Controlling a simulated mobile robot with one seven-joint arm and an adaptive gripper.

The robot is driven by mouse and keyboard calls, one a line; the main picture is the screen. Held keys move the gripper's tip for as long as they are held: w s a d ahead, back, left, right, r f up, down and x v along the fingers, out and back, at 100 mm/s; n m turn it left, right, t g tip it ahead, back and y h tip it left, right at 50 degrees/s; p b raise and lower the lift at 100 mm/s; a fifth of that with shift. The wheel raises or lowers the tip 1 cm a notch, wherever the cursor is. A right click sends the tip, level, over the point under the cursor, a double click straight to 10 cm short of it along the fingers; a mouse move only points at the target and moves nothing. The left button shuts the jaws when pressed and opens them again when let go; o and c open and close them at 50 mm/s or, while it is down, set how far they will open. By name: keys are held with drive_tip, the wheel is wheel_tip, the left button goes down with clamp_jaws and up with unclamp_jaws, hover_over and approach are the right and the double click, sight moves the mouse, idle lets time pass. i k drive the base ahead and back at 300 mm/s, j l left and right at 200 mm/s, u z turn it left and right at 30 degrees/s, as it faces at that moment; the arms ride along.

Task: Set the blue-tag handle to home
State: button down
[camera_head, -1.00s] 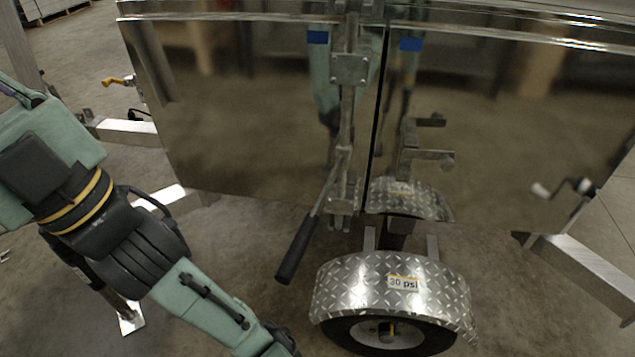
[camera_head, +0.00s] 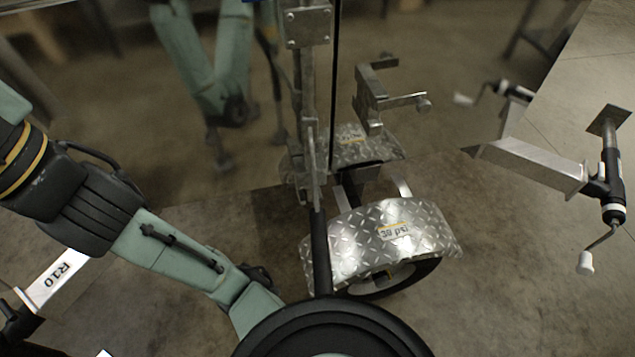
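The handle is a metal lever with a black grip (camera_head: 320,252). My gripper's fingers are not visible.
A diamond-plate fender (camera_head: 385,240) marked "30 psi" sits over a wheel (camera_head: 400,280) right of the grip. A jack with a crank (camera_head: 612,185) stands at the right on a trailer beam (camera_head: 535,165). Bare floor lies between.

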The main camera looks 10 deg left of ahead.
sight(323, 284)
drive_tip(key=j+z, duration=0.3)
drive_tip(key=j, duration=0.35)
drive_tip(key=k+l, duration=0.4)
drive_tip(key=k+l+z, duration=0.1)
drive_tip(key=k+l, duration=0.3)
drive_tip(key=l, duration=0.15)
